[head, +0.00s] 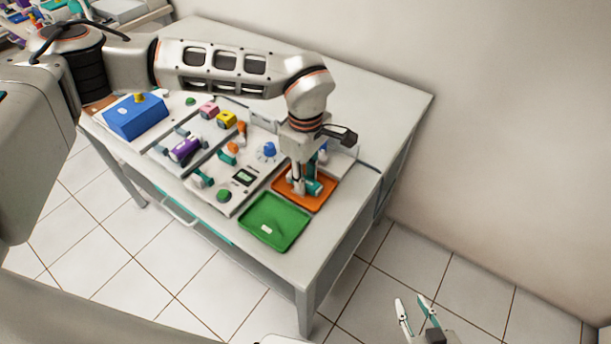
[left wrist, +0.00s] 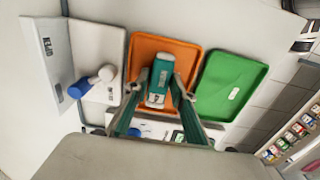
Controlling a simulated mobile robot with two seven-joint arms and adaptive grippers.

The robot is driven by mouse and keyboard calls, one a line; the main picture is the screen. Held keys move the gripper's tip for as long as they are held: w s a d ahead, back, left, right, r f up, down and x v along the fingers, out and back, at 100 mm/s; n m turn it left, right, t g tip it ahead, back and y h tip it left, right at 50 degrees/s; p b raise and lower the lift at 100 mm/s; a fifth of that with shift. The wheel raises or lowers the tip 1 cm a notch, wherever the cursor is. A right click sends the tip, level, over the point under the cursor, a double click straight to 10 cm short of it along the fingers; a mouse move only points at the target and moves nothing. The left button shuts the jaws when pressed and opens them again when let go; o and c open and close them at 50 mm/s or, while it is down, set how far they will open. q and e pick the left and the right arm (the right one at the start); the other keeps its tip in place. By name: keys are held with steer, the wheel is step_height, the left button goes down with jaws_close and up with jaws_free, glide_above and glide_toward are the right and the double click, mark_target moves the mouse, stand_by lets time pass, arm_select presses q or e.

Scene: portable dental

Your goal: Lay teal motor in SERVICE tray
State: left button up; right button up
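The teal motor (left wrist: 158,82) is between the fingertips of my left gripper (head: 305,188), over the orange tray (head: 329,196). In the left wrist view the fingers of my left gripper (left wrist: 161,78) close in on both sides of the motor and seem to touch it. The motor also shows in the head view (head: 313,186), low at the tray, partly hidden by a finger. I cannot tell if it touches the tray floor. The orange tray also shows in the left wrist view (left wrist: 190,53). No SERVICE lettering is readable. My right gripper (head: 411,304) is open and empty, away from the table.
A green tray (head: 262,238) with a white label lies beside the orange one. A blue box (head: 136,118), a purple motor (head: 185,149), pink and yellow parts and a panel with a display (head: 244,177) fill the left side. The table's back right is clear.

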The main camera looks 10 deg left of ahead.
arm_select(q)
steer(key=shift+o, duration=1)
steer(key=shift+r, duration=0.1)
step_height(320, 180, up, 12)
steer(key=shift+s, duration=0.1)
